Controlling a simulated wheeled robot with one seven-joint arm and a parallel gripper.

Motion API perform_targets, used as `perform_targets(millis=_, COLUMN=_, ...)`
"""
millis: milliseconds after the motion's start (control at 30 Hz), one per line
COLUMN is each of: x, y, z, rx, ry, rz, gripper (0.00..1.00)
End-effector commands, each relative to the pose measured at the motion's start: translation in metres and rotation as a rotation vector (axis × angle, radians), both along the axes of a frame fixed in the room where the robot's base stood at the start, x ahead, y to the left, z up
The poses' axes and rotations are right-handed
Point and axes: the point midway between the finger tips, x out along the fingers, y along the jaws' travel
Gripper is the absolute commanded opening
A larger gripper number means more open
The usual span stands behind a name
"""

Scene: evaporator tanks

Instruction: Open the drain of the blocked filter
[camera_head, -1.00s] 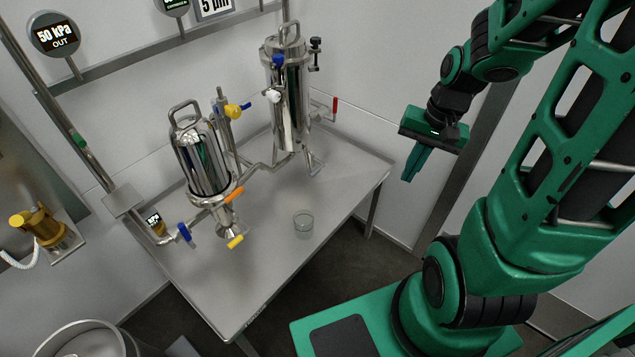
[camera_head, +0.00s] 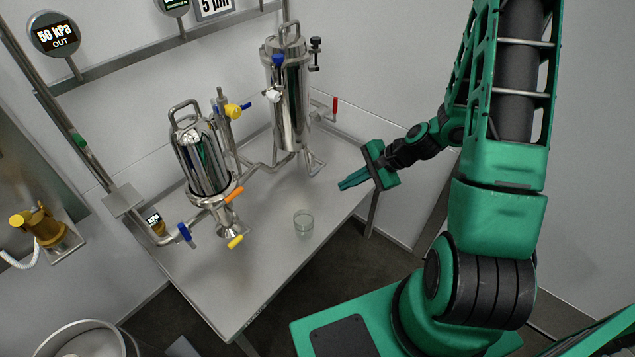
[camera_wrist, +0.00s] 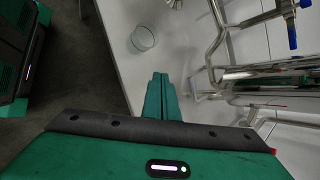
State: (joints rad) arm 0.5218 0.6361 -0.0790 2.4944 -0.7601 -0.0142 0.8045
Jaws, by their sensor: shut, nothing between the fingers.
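Two steel filter housings stand on the table. The smaller front filter (camera_head: 203,160) has an orange handle (camera_head: 233,194) and a yellow handle (camera_head: 235,241) near its bottom outlet, and a blue handle (camera_head: 185,233) on the pipe to its left. The taller rear filter (camera_head: 290,100) has a red handle (camera_head: 335,105) at its right. I cannot tell from these frames which filter is blocked. My gripper (camera_head: 342,186) is shut and empty, above the table's right edge, right of both filters and apart from them. In the wrist view its fingers (camera_wrist: 160,82) are together.
A glass beaker (camera_head: 303,222) stands on the table right of the front filter; it also shows in the wrist view (camera_wrist: 142,39). The table (camera_head: 262,270) is bare at its front. A gauge panel (camera_head: 54,37) reads 50 kPa OUT. A brass fitting (camera_head: 40,228) is at far left.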

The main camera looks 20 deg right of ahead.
Motion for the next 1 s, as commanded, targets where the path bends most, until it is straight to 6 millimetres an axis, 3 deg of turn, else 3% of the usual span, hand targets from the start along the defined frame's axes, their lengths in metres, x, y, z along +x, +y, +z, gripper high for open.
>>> perform_targets(millis=367, x=0.032, y=0.012, z=-0.045, rx=0.299, ry=0.059, rz=-0.375, gripper=0.00)
perform_targets(millis=700, x=0.050, y=0.003, z=-0.084, rx=0.557, ry=0.138, rz=-0.746, gripper=0.00)
perform_targets(millis=1000, x=0.054, y=-0.007, z=-0.103, rx=0.668, ry=0.180, rz=-0.919, gripper=0.00)
